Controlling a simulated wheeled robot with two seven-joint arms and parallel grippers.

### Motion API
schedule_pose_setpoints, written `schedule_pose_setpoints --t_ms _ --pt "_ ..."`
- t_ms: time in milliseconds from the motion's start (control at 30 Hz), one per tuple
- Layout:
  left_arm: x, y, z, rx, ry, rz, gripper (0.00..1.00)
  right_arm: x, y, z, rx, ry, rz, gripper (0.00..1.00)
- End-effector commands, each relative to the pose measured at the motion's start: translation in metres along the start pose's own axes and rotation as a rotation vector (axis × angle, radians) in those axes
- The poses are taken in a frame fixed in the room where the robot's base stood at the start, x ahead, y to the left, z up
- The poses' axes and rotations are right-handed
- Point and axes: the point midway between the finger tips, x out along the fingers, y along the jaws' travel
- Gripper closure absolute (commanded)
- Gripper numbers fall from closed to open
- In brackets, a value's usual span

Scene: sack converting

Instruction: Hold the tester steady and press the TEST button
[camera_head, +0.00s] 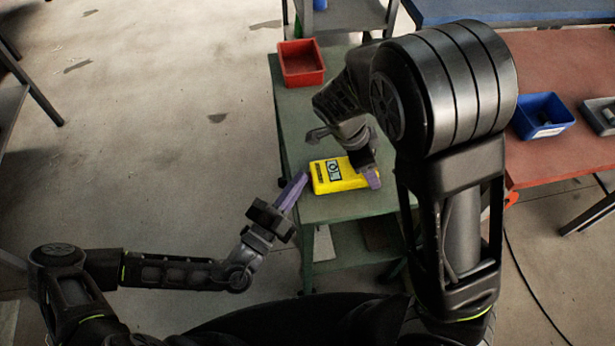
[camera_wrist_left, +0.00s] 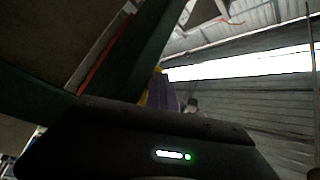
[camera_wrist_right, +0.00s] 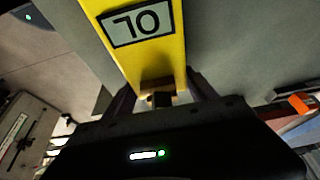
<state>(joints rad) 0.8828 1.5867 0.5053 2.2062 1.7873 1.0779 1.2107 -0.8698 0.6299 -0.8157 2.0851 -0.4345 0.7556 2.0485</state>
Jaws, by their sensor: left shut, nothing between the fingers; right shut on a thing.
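The yellow tester (camera_head: 345,182) lies on the green table near its front edge. My right gripper (camera_head: 370,176) is shut on the tester's right end. In the right wrist view the tester (camera_wrist_right: 180,50) runs in between the fingers, and its grey display shows characters upside down. My left gripper (camera_head: 292,190) is shut and empty, with its purple fingers at the tester's left end, close to it. I cannot tell whether they touch it. In the left wrist view the purple fingers (camera_wrist_left: 161,95) show with a sliver of yellow beside them. I cannot make out the TEST button.
A red bin (camera_head: 301,64) stands at the back of the green table (camera_head: 296,122). A red-topped table (camera_head: 560,75) to the right holds a blue bin (camera_head: 541,116) and a grey tray (camera_head: 600,115).

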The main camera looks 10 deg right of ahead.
Motion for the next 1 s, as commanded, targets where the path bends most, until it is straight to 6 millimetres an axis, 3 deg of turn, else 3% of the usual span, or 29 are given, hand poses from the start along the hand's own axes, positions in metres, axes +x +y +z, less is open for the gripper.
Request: schedule_pose_setpoints --t_ms 33,133,567,1000 --pt "-0.001 0.008 -0.003 -0.009 0.006 0.022 1.00 0.000 -0.001 0.002 -0.001 -0.003 -0.003 0.92" --pt "-0.002 0.009 -0.002 -0.009 0.005 0.023 1.00 0.000 -0.001 0.002 -0.001 -0.003 -0.003 0.92" --pt "-0.017 0.005 0.013 -0.005 -0.006 0.025 1.00 0.000 -0.001 0.002 0.000 -0.003 -0.004 0.92" --pt "-0.019 0.002 0.016 -0.002 -0.008 0.021 1.00 0.001 -0.001 0.001 0.000 -0.002 -0.002 0.92"
